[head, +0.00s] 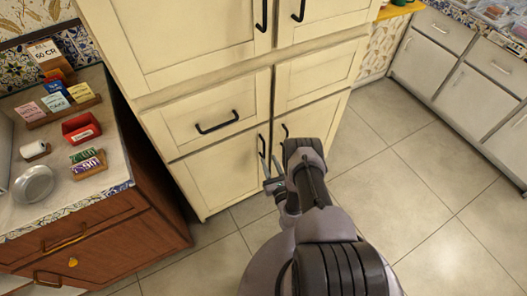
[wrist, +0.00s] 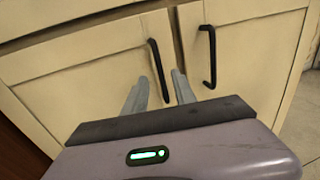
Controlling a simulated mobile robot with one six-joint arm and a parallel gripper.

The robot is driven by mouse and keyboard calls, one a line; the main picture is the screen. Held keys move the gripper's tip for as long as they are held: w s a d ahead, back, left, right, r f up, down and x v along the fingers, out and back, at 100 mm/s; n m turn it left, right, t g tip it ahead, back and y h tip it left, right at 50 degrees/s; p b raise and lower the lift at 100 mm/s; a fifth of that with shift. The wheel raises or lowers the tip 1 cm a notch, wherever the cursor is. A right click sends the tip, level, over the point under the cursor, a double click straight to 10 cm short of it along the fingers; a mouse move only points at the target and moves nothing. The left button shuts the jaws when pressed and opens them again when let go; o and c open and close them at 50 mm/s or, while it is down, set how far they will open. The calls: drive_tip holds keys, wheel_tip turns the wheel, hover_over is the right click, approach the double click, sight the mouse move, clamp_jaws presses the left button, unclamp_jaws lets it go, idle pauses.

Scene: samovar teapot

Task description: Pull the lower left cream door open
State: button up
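The lower left cream door (head: 222,176) looks closed, beneath a drawer. It also shows in the wrist view (wrist: 85,85). Its black upright handle (wrist: 154,55) is near the door's right edge, and its top shows in the head view (head: 262,143). My gripper (wrist: 160,75) is open, with grey fingers on either side of the lower part of this handle in the wrist view. I cannot tell whether they touch it. In the head view my gripper (head: 274,184) is at the door's right edge, partly hidden by my arm.
The lower right cream door, with its own black handle (wrist: 209,58), is close to my gripper's right. A wooden cabinet (head: 100,235) with small items on top stands left. Grey cabinets (head: 455,85) stand back right. The tiled floor (head: 400,175) between is clear.

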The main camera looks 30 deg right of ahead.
sight(264, 150)
drive_tip(key=w, duration=0.2)
drive_tip(key=w+b, duration=0.1)
drive_tip(key=w, duration=0.2)
drive_tip(key=w+d+b, duration=0.1)
drive_tip(key=w, duration=0.1)
drive_tip(key=shift+w+d, duration=0.1)
drive_tip(key=shift+w, duration=0.05)
clamp_jaws()
idle(1.1)
